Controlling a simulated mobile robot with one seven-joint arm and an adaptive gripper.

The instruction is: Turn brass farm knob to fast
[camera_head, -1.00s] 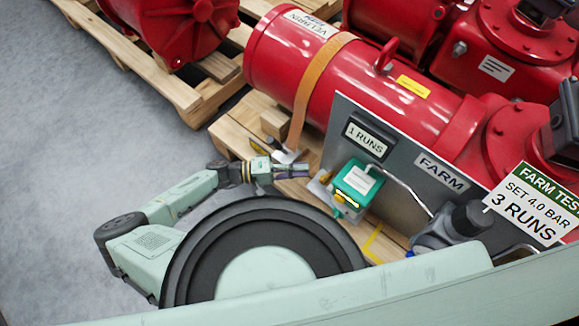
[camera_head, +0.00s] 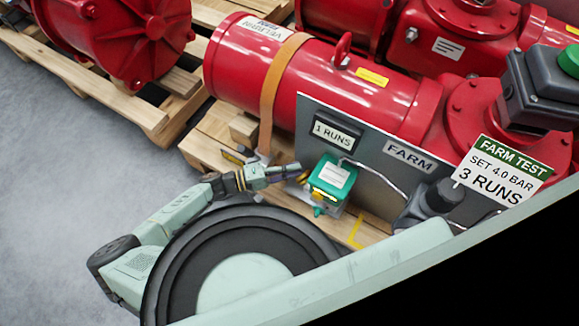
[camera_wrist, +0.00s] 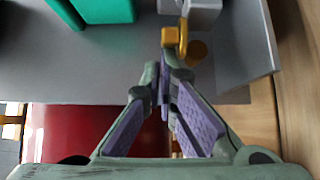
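The green box (camera_head: 332,180) with a white label stands at the grey FARM panel's foot. A brass-coloured knob (camera_wrist: 171,37) shows just beyond my fingertips in the wrist view, beside a light grey block (camera_wrist: 203,14). A second, round brass part (camera_wrist: 197,50) is right of it. In the head view, small brass parts (camera_head: 303,177) show at the box's left, close to my gripper (camera_head: 297,169). In the wrist view my gripper (camera_wrist: 165,78) has its purple-padded fingers converged at the tips, with no object visible between them. Contact with the knob is unclear. Any speed marking is unreadable.
The panel (camera_head: 372,148) carries a "1 RUNS" display (camera_head: 334,131). A FARM TEST sign (camera_head: 500,172) reads "SET 4.0 BAR, 3 RUNS". A red cylinder (camera_head: 385,95) lies behind on a wooden pallet (camera_head: 215,140). A grey tube runs right from the box. Clear floor is left.

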